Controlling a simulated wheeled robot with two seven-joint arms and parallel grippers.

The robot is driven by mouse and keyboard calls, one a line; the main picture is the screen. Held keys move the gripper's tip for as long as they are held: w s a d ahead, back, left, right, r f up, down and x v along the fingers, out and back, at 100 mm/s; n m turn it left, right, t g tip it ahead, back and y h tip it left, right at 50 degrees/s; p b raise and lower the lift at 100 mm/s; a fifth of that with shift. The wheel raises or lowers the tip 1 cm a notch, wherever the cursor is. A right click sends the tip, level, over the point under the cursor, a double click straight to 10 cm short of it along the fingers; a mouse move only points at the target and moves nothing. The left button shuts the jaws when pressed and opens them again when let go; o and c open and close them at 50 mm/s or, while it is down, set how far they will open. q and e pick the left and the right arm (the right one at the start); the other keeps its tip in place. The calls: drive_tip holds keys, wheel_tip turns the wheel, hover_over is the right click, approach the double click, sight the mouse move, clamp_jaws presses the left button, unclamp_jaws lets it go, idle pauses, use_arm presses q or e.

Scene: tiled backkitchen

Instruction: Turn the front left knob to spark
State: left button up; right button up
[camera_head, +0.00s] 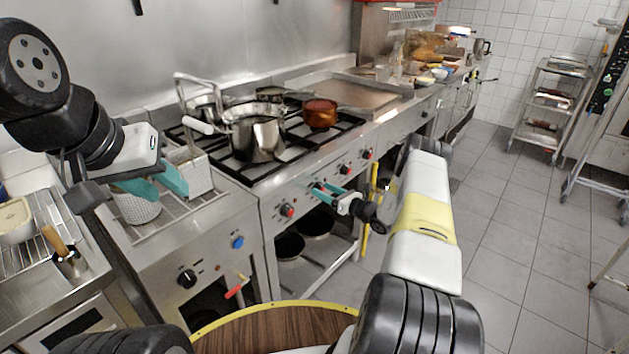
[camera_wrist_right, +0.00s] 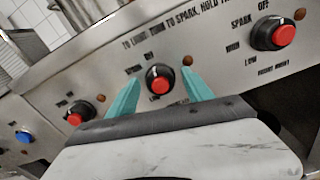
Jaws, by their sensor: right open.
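The stove front panel (camera_head: 300,196) carries a row of black knobs with red centres. In the right wrist view, one red-centred knob (camera_wrist_right: 160,78) lies between the teal fingertips of my right gripper (camera_wrist_right: 159,80); contact cannot be told. Another red-centred knob (camera_wrist_right: 80,113) is to its left and a larger-looking one (camera_wrist_right: 272,32) to its right. In the head view, my right gripper (camera_head: 325,192) is open at the panel, just right of the leftmost stove knob (camera_head: 287,210). My left gripper (camera_head: 163,190) is open near the fryer baskets, away from the stove knobs.
Pots, including a steel pot (camera_head: 257,138) and a copper pan (camera_head: 320,113), stand on the stove top. A fryer unit with a blue button (camera_head: 238,242) and a black knob (camera_head: 187,279) is left of the stove.

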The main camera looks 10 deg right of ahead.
clamp_jaws()
drive_tip(key=n, duration=0.3)
drive_tip(key=shift+s+n, duration=0.1)
drive_tip(key=shift+n, duration=2.2)
unclamp_jaws()
